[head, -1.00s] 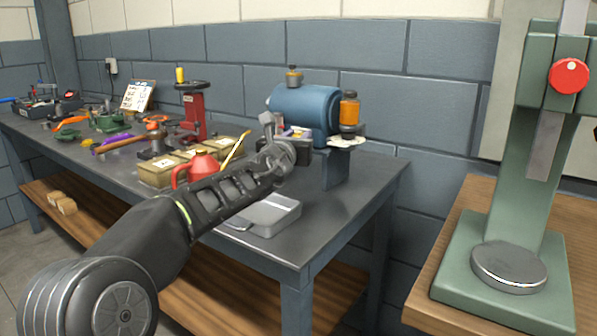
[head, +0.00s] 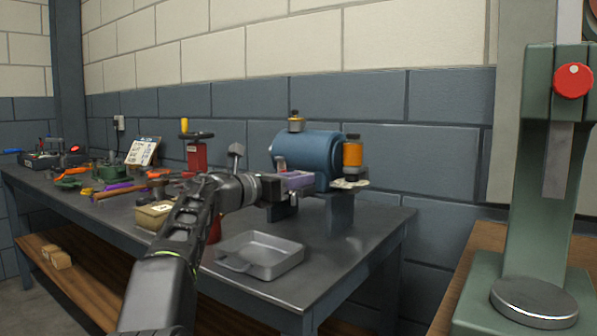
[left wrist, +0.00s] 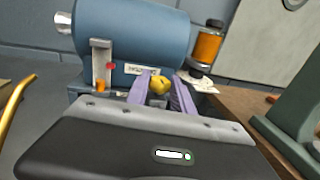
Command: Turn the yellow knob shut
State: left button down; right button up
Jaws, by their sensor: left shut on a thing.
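The yellow knob (left wrist: 160,84) sits low on the front of the blue cylindrical casing (left wrist: 135,40), between the two purple fingers of my left gripper (left wrist: 162,90). The fingers lie on either side of the knob and are shut on it. In the head view the casing (head: 303,153) stands on the bench's right part. My left gripper (head: 298,181) is at its lower front there and hides the knob. How far the knob is turned cannot be told. My right gripper is not in view.
An orange jar (head: 352,153) is at the casing's right. A grey tray (head: 262,257) lies in front on the bench (head: 345,250). A red hand-wheel stand (head: 197,153) and several tools fill the left. A green press (head: 535,190) stands at the right.

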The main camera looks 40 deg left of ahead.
pick_arm(q)
jog(key=shift+f+h, duration=0.1)
jog(key=shift+h, duration=0.2)
jog(key=c, duration=1.4)
grip_release()
jog(key=shift+s, duration=0.1)
jog(key=shift+m, duration=0.3)
jog(key=shift+v, duration=3.9)
jog(key=shift+a, duration=0.1)
